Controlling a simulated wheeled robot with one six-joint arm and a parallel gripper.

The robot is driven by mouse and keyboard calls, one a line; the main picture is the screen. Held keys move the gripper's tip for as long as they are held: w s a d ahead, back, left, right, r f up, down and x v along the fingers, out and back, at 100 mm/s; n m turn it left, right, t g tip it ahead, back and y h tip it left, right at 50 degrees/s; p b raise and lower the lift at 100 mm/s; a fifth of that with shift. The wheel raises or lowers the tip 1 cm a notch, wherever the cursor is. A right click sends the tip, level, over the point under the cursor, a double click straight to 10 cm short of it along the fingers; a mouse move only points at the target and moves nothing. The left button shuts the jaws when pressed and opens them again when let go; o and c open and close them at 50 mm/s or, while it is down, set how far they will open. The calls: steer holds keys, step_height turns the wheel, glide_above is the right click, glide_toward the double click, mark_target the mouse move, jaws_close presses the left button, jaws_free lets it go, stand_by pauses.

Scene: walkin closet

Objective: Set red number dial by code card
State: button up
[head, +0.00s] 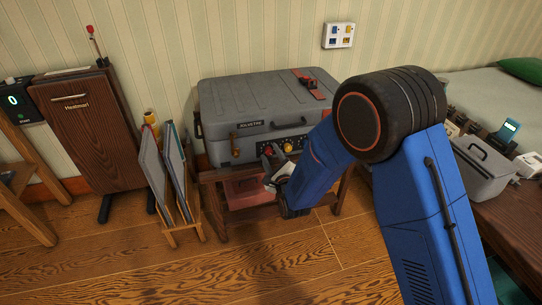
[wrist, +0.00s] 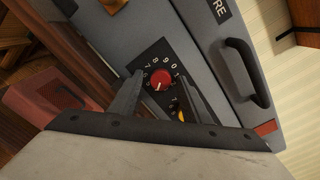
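A grey hard case (head: 262,100) lies on a small wooden stand. Its front has a black panel with a red number dial (wrist: 161,79), ringed by white digits, and a yellow dial (wrist: 181,112) partly hidden by a finger. The red dial also shows in the head view (head: 268,151). My gripper (wrist: 159,76) is open, its two fingers on either side of the red dial; I cannot tell whether they touch it. The dial's exact setting is too small to read.
A dark brown cabinet (head: 90,130) and a wooden rack with grey boards (head: 166,165) stand left of the case. A bench with a grey box (head: 482,168) and small items is at the right. Wooden floor (head: 260,270) is clear in front.

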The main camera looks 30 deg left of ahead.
steer(key=v, duration=1.7)
steer(key=shift+s+d, duration=0.15)
steer(key=w+d+r+n+h, duration=0.4)
steer(key=w+d+r, duration=0.3)
steer(key=w+d, duration=0.3)
steer(key=d+r+n+g+h, duration=0.15)
steer(key=d+r, duration=0.25)
steer(key=d, duration=0.5)
steer(key=d+r+n+g+h, duration=0.1)
steer(key=d+r+n+h, duration=0.15)
steer(key=d, duration=0.75)
steer(key=s+d+r+n+g+h, duration=0.1)
steer(key=s+d+r+n, duration=0.1)
steer(key=d, duration=0.3)
steer(key=s+d+r+n, duration=0.2)
steer(key=s+d, duration=0.1)
steer(key=d, duration=0.2)
steer(key=s+d+r+n+g+h, duration=0.1)
steer(key=s+d+n+g+h, duration=0.1)
steer(key=s+d, duration=0.6)
steer(key=s+d+r+n+g+h, duration=0.1)
steer(key=s+d+n+g, duration=0.1)
steer(key=s+d, duration=0.7)
steer(key=s+n, duration=0.1)
steer(key=s, duration=0.4)
steer(key=shift+r+n+h, duration=0.2)
steer(key=shift+n+h, duration=0.2)
